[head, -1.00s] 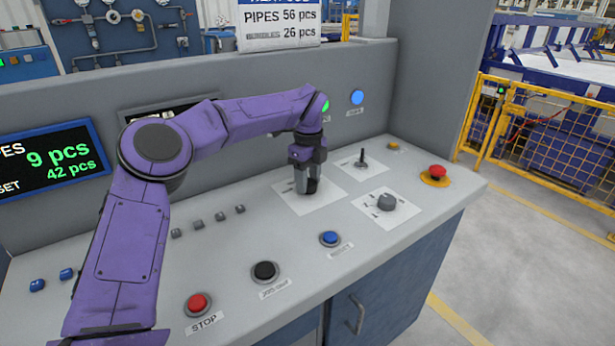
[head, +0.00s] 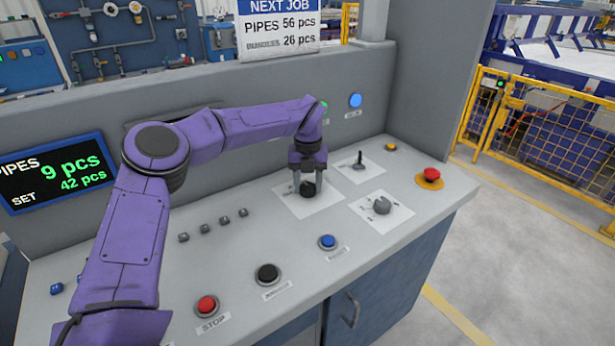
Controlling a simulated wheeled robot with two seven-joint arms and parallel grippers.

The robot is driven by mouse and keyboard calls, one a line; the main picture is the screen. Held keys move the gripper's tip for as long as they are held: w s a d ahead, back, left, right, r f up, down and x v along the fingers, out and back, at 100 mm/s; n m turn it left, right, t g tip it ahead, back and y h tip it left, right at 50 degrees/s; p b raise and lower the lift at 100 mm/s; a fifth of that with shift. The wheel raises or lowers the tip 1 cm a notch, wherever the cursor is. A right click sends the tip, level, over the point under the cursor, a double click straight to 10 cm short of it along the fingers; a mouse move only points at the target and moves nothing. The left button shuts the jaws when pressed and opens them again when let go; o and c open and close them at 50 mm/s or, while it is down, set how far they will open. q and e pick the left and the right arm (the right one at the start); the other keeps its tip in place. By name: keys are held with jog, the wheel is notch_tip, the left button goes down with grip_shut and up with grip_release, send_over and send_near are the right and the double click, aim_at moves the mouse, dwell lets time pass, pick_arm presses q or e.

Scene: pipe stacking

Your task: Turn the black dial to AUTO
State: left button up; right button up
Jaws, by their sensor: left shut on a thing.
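The black dial (head: 307,189) sits on a white label plate (head: 318,209) on the console top, left of the grey dial. My left gripper (head: 307,184) points down over it with its fingers closed on the dial's sides. The gripper hides part of the dial and most of the plate's markings, so I cannot read its position or find the AUTO mark. My right gripper is not in view.
A grey dial (head: 381,205) and a small black lever (head: 360,161) stand close by on the right. A red emergency button (head: 431,175), blue button (head: 327,242), black button (head: 267,274) and red stop button (head: 206,305) line the console. A grey back wall rises behind.

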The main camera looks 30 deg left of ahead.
pick_arm(q)
jog(key=m+p, duration=0.1)
jog(key=m, duration=0.1)
jog(key=m+p, duration=0.1)
jog(key=m, duration=0.1)
jog(key=m+p, duration=0.1)
jog(key=m, duration=0.1)
jog(key=shift+w+r+p, duration=0.1)
jog(key=shift+r+p, duration=0.25)
jog(key=m+p, duration=0.2)
jog(key=m, duration=0.3)
jog(key=shift+f, duration=0.1)
jog(key=shift+w+m, duration=0.1)
jog(key=shift+m, duration=0.3)
jog(key=o, duration=0.8)
jog(key=shift+c, duration=0.2)
jog(key=o, duration=0.3)
jog(key=shift+f, duration=0.1)
